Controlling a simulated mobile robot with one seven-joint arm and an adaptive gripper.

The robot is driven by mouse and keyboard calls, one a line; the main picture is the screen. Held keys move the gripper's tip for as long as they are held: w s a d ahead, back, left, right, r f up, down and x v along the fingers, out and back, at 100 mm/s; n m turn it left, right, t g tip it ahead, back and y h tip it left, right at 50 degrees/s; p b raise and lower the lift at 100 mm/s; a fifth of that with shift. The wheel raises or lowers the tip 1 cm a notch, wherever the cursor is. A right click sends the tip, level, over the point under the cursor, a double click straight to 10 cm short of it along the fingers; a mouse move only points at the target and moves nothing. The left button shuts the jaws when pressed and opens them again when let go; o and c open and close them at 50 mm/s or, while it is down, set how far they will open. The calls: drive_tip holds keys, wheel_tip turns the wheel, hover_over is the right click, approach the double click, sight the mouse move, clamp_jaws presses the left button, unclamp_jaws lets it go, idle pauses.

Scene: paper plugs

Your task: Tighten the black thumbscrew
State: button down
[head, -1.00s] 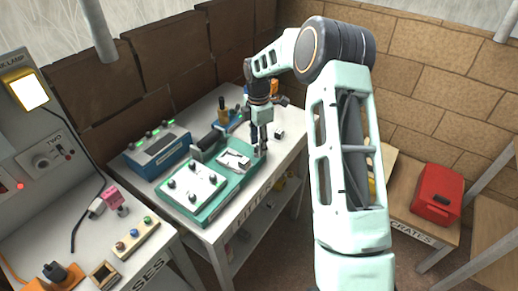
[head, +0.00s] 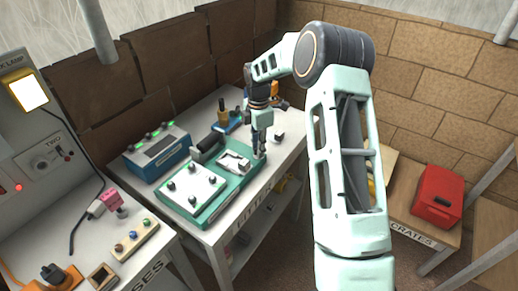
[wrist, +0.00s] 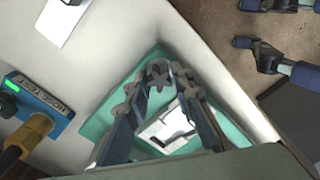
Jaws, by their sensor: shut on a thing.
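The black thumbscrew (wrist: 158,76) shows in the wrist view as a dark grey, star-shaped knob at a corner of the teal board (wrist: 95,130). My gripper (wrist: 162,88) has one finger on each side of it and is shut on it. In the head view my gripper (head: 259,152) points down at the right-hand corner of the teal board (head: 217,208); the fingers hide the thumbscrew there. A white part (head: 235,161) lies on the board close to the fingers. How far the screw is turned in cannot be told.
A white plate with several dark knobs (head: 208,183) is on the board's near part. A blue box with green lights (head: 157,153) stands to the left. A red case (head: 436,194) stands far right.

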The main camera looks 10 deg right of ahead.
drive_tip(key=m+b, duration=0.1)
drive_tip(key=m, duration=0.4)
drive_tip(key=shift+m, duration=0.4)
drive_tip(key=m+b, duration=0.1)
drive_tip(key=m, duration=0.5)
drive_tip(key=c, duration=1.7)
unclamp_jaws()
drive_tip(key=shift+r, duration=0.15)
drive_tip(key=shift+r+p, duration=1.2)
drive_tip(key=shift+r, duration=0.7)
